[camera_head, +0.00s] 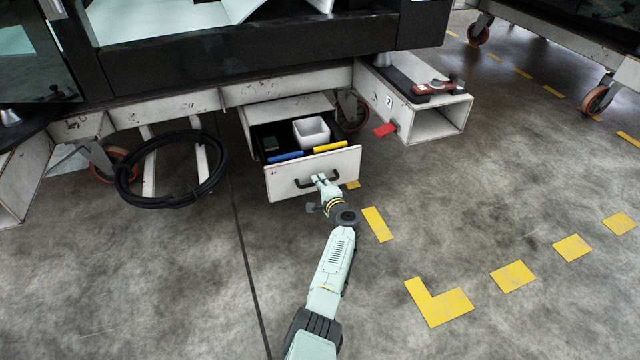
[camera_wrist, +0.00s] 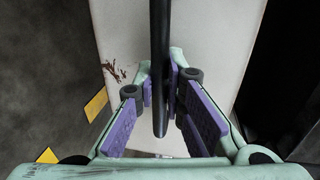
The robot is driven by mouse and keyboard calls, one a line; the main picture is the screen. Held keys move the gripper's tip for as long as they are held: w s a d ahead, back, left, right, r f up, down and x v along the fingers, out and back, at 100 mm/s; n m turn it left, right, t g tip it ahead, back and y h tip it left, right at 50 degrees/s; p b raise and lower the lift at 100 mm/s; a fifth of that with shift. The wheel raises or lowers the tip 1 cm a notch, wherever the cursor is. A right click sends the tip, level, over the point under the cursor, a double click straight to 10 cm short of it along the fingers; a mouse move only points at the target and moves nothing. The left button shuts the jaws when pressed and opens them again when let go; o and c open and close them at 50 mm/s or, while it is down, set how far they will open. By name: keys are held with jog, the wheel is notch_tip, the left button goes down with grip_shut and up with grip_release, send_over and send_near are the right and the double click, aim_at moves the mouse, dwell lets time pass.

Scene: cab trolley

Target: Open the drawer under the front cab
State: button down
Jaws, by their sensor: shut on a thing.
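The white drawer (camera_head: 325,172) under the front cab (camera_head: 250,45) stands pulled out, with its inside showing. Its front carries a black bar handle (camera_head: 305,183). My gripper (camera_head: 322,180) is at the right part of this handle, shut on it. In the wrist view the handle (camera_wrist: 160,60) runs between the purple-padded fingers of my gripper (camera_wrist: 162,100), with the pale drawer front (camera_wrist: 215,40) behind. In the drawer lie a white box (camera_head: 311,131), a blue item (camera_head: 286,156), a yellow item (camera_head: 330,147) and a dark green item (camera_head: 271,143).
A coiled black cable (camera_head: 172,198) hangs left of the drawer. A white beam end (camera_head: 437,120) with a red tool (camera_head: 438,87) on top and a red tab (camera_head: 385,129) sits to the right. Caster wheels (camera_head: 352,111) stand nearby. The floor in front is clear, with yellow markings (camera_head: 377,224).

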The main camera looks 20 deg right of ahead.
jog(key=c, duration=1.7)
grip_release()
jog(key=shift+o, duration=0.2)
